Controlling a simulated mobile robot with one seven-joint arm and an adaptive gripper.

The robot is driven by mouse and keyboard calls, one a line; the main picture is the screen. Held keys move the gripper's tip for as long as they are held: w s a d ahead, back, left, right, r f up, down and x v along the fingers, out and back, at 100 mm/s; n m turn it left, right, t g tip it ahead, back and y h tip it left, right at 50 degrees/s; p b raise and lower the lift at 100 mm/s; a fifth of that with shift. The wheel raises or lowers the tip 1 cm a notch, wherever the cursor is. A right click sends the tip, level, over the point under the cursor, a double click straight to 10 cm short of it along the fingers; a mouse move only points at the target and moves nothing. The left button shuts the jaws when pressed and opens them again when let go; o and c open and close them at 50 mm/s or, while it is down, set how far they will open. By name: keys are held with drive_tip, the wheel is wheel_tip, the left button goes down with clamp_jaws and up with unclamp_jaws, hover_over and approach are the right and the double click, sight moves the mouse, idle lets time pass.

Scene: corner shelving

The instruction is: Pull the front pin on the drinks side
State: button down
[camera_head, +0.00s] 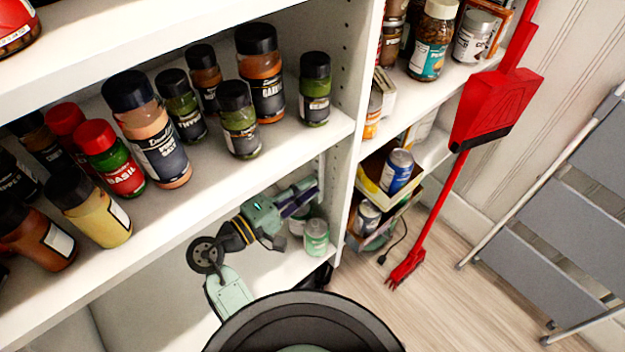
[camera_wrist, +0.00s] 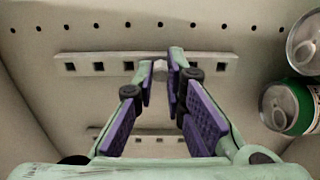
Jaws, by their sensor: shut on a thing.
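My gripper (camera_wrist: 166,62) reaches to a pale side panel with a row of small round holes. Its purple-padded fingers come close together at the tips, in front of a pale strip with square holes (camera_wrist: 90,65). A small pale piece, seemingly the pin (camera_wrist: 160,68), shows between the fingertips; most of it is hidden by them. In the head view my gripper (camera_head: 308,190) is under the spice shelf, its tips at the white upright divider (camera_head: 345,170). Drink cans stand close by: a green can (camera_head: 316,238), also in the wrist view (camera_wrist: 278,106), and a silver-topped can (camera_wrist: 305,45).
A second strip with square holes (camera_wrist: 150,138) lies lower in the wrist view. Spice jars (camera_head: 150,130) crowd the shelf (camera_head: 230,185) above my arm. Right of the divider are boxed cans (camera_head: 397,170), a red dustpan (camera_head: 495,105) and a grey step ladder (camera_head: 560,220).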

drive_tip(key=shift+a, duration=0.1)
idle(0.4)
drive_tip(key=shift+p+v, duration=0.8)
drive_tip(key=shift+v, duration=2.1)
